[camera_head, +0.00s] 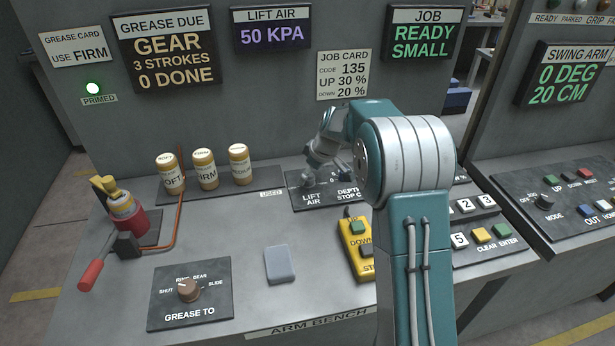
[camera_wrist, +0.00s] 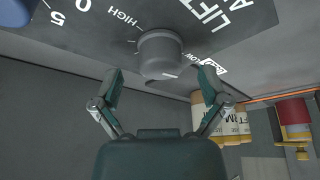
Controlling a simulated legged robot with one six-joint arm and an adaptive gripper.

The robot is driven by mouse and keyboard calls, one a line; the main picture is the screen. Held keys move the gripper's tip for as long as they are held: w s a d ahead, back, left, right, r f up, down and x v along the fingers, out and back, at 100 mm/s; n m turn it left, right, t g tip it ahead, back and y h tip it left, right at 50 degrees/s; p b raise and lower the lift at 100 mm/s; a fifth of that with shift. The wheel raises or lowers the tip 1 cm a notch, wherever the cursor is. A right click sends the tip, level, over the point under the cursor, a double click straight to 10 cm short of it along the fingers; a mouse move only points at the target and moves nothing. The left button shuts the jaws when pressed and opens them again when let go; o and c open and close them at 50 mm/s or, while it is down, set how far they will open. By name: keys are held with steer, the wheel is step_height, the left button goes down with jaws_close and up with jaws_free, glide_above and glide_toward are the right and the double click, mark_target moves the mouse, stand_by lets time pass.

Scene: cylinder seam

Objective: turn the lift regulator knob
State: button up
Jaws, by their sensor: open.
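The lift regulator knob (camera_wrist: 160,55) is a grey round knob on the dark LIFT AIR panel (camera_head: 300,199), marked HIGH on one side. A pale pointer mark shows on its edge nearest my gripper in the wrist view. My gripper (camera_wrist: 160,76) is open, with one finger on each side of the knob's near edge; I cannot tell whether they touch it. In the head view my gripper (camera_head: 312,170) is over the panel's upper left part and mostly covers the knob. The LIFT AIR display (camera_head: 271,28) reads 50 KPA.
Three labelled grease cartridges (camera_head: 205,169) stand left of the panel. A red-handled grease pump (camera_head: 121,225), a GREASE TO knob (camera_head: 188,290), a grey block (camera_head: 280,264) and a yellow pendant (camera_head: 357,247) are on the bench. A job card (camera_head: 343,75) hangs behind.

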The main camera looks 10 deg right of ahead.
steer(key=shift+x, duration=0.8)
steer(key=c, duration=1.2)
